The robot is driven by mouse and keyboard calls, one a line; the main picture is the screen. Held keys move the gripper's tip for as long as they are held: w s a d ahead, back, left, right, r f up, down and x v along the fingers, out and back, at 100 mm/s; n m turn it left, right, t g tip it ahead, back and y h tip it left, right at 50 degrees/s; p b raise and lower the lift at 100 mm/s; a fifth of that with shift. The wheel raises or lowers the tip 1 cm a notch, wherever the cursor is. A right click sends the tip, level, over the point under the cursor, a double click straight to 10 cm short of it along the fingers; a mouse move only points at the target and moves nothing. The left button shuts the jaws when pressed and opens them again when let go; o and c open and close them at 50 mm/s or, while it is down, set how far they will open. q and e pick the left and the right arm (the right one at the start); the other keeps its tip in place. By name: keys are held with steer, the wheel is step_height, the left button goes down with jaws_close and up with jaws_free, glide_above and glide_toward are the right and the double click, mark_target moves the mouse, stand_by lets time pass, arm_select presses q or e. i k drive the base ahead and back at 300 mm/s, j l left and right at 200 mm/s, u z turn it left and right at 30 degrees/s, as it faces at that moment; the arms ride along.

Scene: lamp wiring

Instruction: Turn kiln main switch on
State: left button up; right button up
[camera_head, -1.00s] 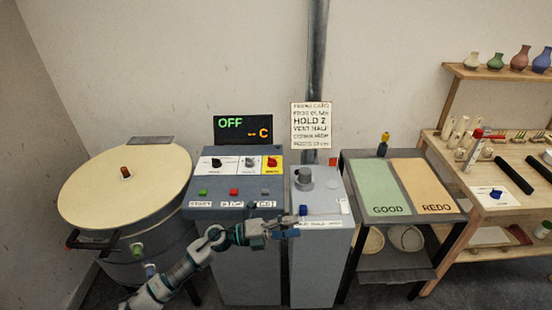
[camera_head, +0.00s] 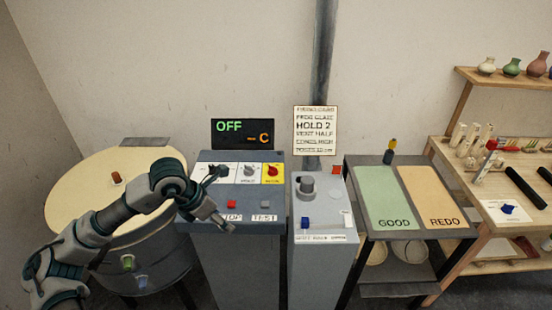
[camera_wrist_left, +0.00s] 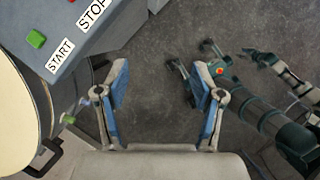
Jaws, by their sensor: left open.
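The kiln control box (camera_head: 240,215) stands centre left, and its display (camera_head: 242,133) reads OFF. The knob labels are too small to read. My left gripper (camera_head: 222,222) is at the panel's front left edge, partly covering the button row. It is open and empty in the left wrist view (camera_wrist_left: 160,88), with floor between its fingers. Another arm of mine (camera_wrist_left: 260,115) shows at right there; its jaws are unclear.
The round kiln (camera_head: 85,195) stands at left, partly behind my arm. A grey box (camera_head: 322,255) with a blue switch (camera_head: 305,222) stands right of the control box. Further right are the GOOD/REDO table (camera_head: 408,248) and a wooden bench (camera_head: 490,235).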

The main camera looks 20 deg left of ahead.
mark_target(273, 171)
steer(key=i, duration=1.2)
